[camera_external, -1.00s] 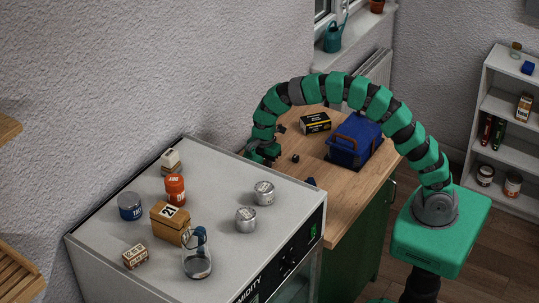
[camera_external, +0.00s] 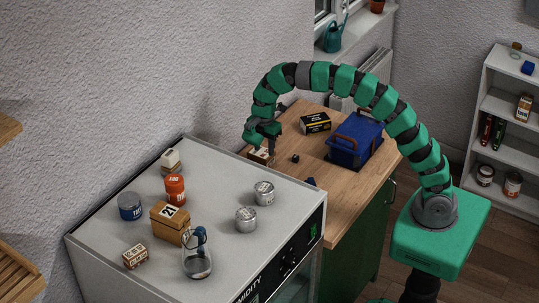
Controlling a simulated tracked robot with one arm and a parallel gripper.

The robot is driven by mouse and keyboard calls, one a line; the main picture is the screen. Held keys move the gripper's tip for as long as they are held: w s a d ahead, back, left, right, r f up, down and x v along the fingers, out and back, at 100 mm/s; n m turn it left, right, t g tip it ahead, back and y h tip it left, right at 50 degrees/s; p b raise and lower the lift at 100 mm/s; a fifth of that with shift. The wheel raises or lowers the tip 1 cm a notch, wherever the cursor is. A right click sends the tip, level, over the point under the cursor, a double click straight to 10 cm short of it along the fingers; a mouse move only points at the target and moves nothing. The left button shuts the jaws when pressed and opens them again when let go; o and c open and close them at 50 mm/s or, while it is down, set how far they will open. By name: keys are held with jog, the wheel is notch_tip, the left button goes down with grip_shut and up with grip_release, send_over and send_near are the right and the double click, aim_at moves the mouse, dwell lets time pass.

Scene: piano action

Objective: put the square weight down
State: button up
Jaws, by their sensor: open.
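A small boxy tan block with a pale top (camera_external: 261,157) sits on the wooden worktop near its left edge, just behind the white cabinet. It looks like the square weight, but it is too small to read. My gripper (camera_external: 263,144) is open, right above the block. A small gap or light contact between them cannot be told apart here. The block's lower part is partly hidden by the cabinet's back edge.
A tiny black cube (camera_external: 295,158), a black-and-yellow box (camera_external: 315,122) and a blue bag (camera_external: 355,139) are on the worktop (camera_external: 318,168). The white cabinet (camera_external: 112,252) in front holds cans, blocks, an orange bottle and a glass jug (camera_external: 197,265).

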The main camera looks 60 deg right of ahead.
jog(key=shift+r, duration=1.6)
jog(key=s+d+r+m+t, duration=0.1)
jog(key=d+r+m+t, duration=0.2)
jog(key=r, duration=0.5)
jog(key=s+d+r+m+t+y, duration=0.1)
jog(key=d+r+m+t, duration=0.15)
jog(key=r, duration=0.65)
jog(key=s+d+r+m+t, duration=0.1)
jog(key=d+r+m+t, duration=0.2)
jog(key=r, duration=0.5)
jog(key=s+d+r+m+t, duration=0.2)
jog(key=s+r+m, duration=0.1)
jog(key=r, duration=0.4)
jog(key=s+d+r+m+t, duration=0.2)
jog(key=s+r+m, duration=0.1)
jog(key=s+r, duration=0.2)
jog(key=s+d+r+m+t+h, duration=0.1)
jog(key=s+d+r+m+t, duration=0.1)
jog(key=r, duration=0.6)
jog(key=s+m+t, duration=0.1)
jog(key=s, duration=0.1)
jog(key=shift+s+d+r, duration=0.2)
jog(key=shift+s+r, duration=0.1)
